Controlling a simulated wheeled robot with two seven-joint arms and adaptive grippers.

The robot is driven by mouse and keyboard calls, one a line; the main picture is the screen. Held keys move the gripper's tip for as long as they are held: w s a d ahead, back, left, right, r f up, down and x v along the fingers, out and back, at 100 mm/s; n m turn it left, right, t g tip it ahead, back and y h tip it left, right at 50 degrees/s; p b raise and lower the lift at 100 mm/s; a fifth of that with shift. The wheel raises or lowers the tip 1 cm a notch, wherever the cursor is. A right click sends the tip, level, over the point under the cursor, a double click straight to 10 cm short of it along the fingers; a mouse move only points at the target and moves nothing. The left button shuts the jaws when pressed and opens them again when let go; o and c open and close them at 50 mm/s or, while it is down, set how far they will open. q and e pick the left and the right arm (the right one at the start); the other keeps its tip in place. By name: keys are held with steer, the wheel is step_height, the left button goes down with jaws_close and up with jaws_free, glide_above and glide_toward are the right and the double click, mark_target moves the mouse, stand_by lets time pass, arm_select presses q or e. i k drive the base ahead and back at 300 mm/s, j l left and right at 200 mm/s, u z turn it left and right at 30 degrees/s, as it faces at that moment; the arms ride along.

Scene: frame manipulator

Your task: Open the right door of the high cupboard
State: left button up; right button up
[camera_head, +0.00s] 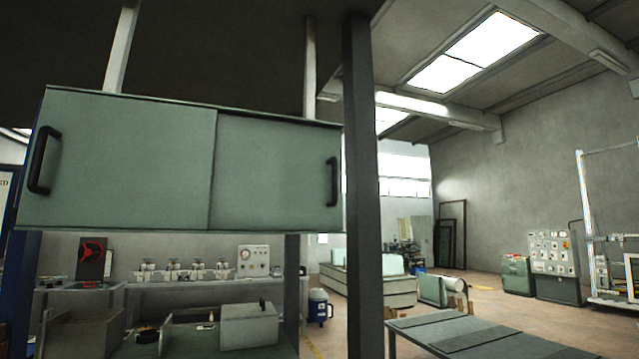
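The high cupboard (190,97) hangs at the upper left, with two flat grey-green doors side by side. The left door (125,160) has a black upright handle (44,160) near its left edge. The right door (268,170) has a black upright handle (332,181) near its right edge. Both doors look shut, and they meet at a vertical seam near the middle. Neither of my grippers shows in the head view.
A dark post (363,200) stands just right of the cupboard, close to the right handle. Below is a bench with a grey box (249,325) and other equipment. A low table (480,337) stands at the lower right. Open floor lies beyond it.

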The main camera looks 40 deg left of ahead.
mark_target(268, 174)
steer(key=i+l+u, duration=0.85)
steer(key=l+u, duration=0.15)
steer(key=l, duration=0.15)
